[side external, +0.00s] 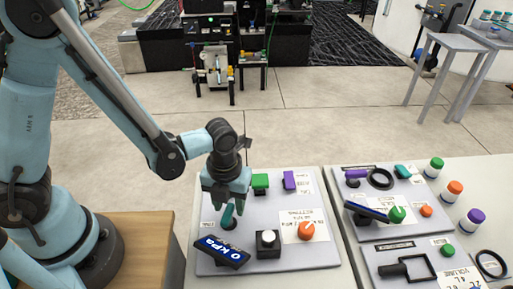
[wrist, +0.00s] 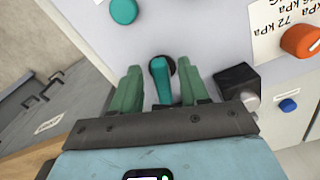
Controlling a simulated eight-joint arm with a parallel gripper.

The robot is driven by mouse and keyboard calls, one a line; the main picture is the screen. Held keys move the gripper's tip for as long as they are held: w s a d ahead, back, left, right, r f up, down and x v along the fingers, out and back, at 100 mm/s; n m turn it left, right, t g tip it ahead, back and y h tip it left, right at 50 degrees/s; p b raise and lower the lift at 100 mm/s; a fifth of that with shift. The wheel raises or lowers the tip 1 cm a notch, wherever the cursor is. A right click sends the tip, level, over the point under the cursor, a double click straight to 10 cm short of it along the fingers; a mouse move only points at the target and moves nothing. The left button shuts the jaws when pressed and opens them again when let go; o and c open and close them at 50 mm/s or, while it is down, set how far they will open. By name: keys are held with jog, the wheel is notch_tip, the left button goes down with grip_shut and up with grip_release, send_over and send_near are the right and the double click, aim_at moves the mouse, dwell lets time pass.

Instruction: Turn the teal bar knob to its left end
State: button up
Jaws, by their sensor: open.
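The teal bar knob (side external: 228,216) stands on the left grey panel, behind the tilted display. In the wrist view the teal bar knob (wrist: 161,82) shows as a long teal handle on a dark round base. My gripper (side external: 226,200) is over the knob, pointing down. In the wrist view my gripper (wrist: 162,74) is open, with one green finger on each side of the bar. Narrow gaps show between bar and fingers. The near end of the bar is close to the gripper's dark palm, and I cannot tell whether they touch.
A tilted display (side external: 222,251) reading 0 kPa stands in front of the knob. A black box with a white button (side external: 268,240) and an orange knob (side external: 306,231) are to the right. Green (side external: 260,182) and purple (side external: 289,180) parts stand behind. Another panel (side external: 419,226) lies further right.

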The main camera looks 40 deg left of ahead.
grip_shut()
jog(key=shift+n, duration=0.3)
jog(key=n, duration=0.3)
jog(key=shift+s+a+n, duration=0.2)
jog(key=shift+a+n, duration=0.05)
jog(key=shift+n, duration=0.05)
jog(key=n, duration=0.4)
jog(key=shift+s+a+n, duration=0.15)
jog(key=shift+s+n, duration=0.15)
jog(key=n, duration=0.3)
jog(key=s+n, duration=0.1)
jog(key=n, duration=0.8)
jog(key=shift+s+d+n, duration=0.2)
jog(key=shift+s+n, duration=0.1)
jog(key=shift+s, duration=0.05)
